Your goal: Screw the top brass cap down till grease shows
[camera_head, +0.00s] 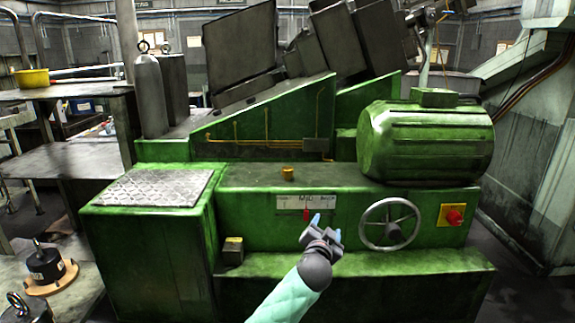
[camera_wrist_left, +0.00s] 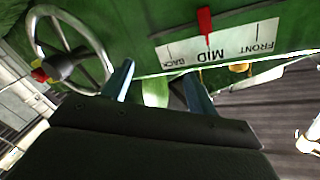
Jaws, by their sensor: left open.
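A small brass cap (camera_head: 288,173) stands upright on the flat top ledge of the green machine, just above the left part of a white label plate. My left gripper (camera_head: 325,228) is open and empty in front of the machine, lower than the cap and to its right, apart from it. In the left wrist view its two fingers (camera_wrist_left: 158,84) are spread, with green machine between them. A small brass-yellow piece (camera_wrist_left: 240,68) beyond the plate's edge there looks like the cap. Grease cannot be made out. My right gripper is not in view.
The label plate (camera_head: 305,202) reads MID and has a red pointer. A spoked handwheel (camera_head: 389,224) and a red knob on a yellow plate (camera_head: 454,216) are to the right. A big green motor housing (camera_head: 425,142) stands right of the cap. The ledge around the cap is clear.

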